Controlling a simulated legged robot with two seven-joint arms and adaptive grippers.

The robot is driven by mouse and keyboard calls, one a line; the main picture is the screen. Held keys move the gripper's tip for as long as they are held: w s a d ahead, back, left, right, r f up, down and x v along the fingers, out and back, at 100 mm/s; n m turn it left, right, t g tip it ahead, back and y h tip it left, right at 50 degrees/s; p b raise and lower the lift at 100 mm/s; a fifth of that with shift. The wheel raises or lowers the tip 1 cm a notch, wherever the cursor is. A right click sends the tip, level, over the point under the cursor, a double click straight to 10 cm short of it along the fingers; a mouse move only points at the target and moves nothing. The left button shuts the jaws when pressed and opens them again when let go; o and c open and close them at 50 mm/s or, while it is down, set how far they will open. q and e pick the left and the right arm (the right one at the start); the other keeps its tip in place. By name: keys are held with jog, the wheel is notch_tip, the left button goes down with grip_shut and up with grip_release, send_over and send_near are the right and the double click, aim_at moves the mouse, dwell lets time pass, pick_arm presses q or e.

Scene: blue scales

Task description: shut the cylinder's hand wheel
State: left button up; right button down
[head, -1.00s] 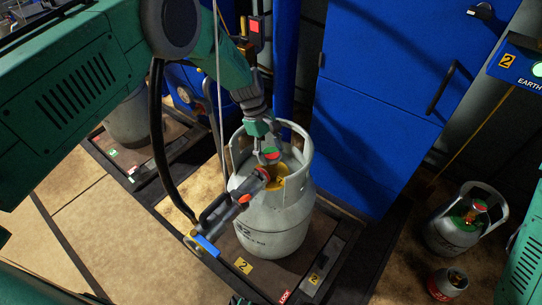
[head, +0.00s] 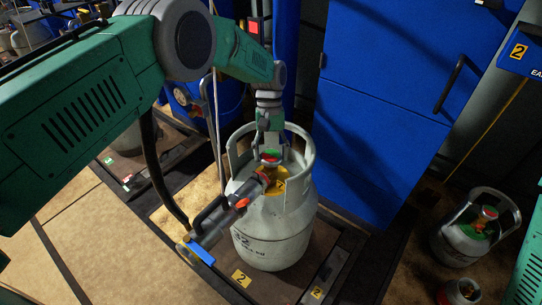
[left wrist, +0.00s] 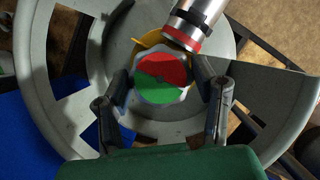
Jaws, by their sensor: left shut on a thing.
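The grey gas cylinder (head: 270,225) stands upright on a scale platform, with a collar around its top. Its hand wheel (left wrist: 162,78), with a red and a green half on top, lies inside the collar; in the head view the wheel (head: 270,157) is partly hidden by my gripper. My left gripper (head: 269,150) points down from above and is shut on the hand wheel, with one finger on each side of it in the left wrist view (left wrist: 165,88). A filling connector (head: 232,205) with a red ring is attached beside the wheel. My right gripper is out of view.
A hose and cable run down left of the cylinder to the connector. A blue cabinet (head: 390,100) stands behind. A smaller grey cylinder (head: 474,232) and a red canister (head: 460,292) stand on the floor at the right. The collar closely surrounds my gripper.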

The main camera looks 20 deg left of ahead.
pick_arm(q)
jog(key=shift+w+r+m, duration=0.1)
jog(key=shift+w+m, duration=0.15)
jog(key=shift+m, duration=0.15)
jog(key=o, duration=1.2)
jog(key=shift+s, duration=0.1)
jog(key=shift+r, duration=0.2)
jog(key=v, duration=1.1)
jog(key=shift+w+d+r, duration=0.1)
jog(key=shift+w+r, duration=0.05)
jog(key=shift+w, duration=0.1)
